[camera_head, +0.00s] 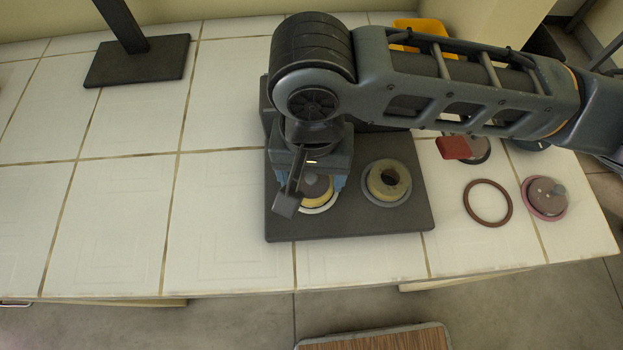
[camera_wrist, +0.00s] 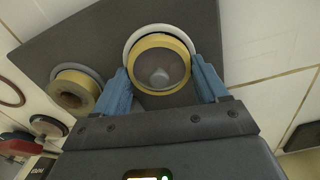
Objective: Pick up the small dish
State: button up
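A small round dish with a yellow side wall and a brownish top shows in the wrist view (camera_wrist: 160,65). It sits in a pale ring on the dark plate (camera_head: 345,226), and the head view shows it partly hidden under my gripper (camera_head: 312,185). My gripper points down, with its blue fingers (camera_wrist: 162,80) on opposite sides of the dish, close against its rim. Whether the fingers press on it or leave a thin gap I cannot tell. The dish looks level and seated in the ring.
A yellow ring-shaped piece with a dark hole (camera_head: 389,181) stands on the same plate, right of the dish. Farther right are a brown ring (camera_head: 487,203), a red block (camera_head: 453,147) and a pink-rimmed round item (camera_head: 544,198). A black stand (camera_head: 137,60) is at back left. The left tiles are clear.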

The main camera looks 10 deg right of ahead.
jog(key=c, duration=0.6)
jog(key=shift+r, duration=0.45)
jog(key=r, duration=0.2)
jog(key=w+r, duration=0.1)
jog(key=shift+d+r, duration=0.4)
jog(key=w+d+r, duration=0.3)
jog(key=w+d+r+b, duration=0.1)
jog(key=w+d+r, duration=0.2)
jog(key=w+d, duration=0.1)
jog(key=shift+w+d+r, duration=0.15)
jog(key=shift+d, duration=0.1)
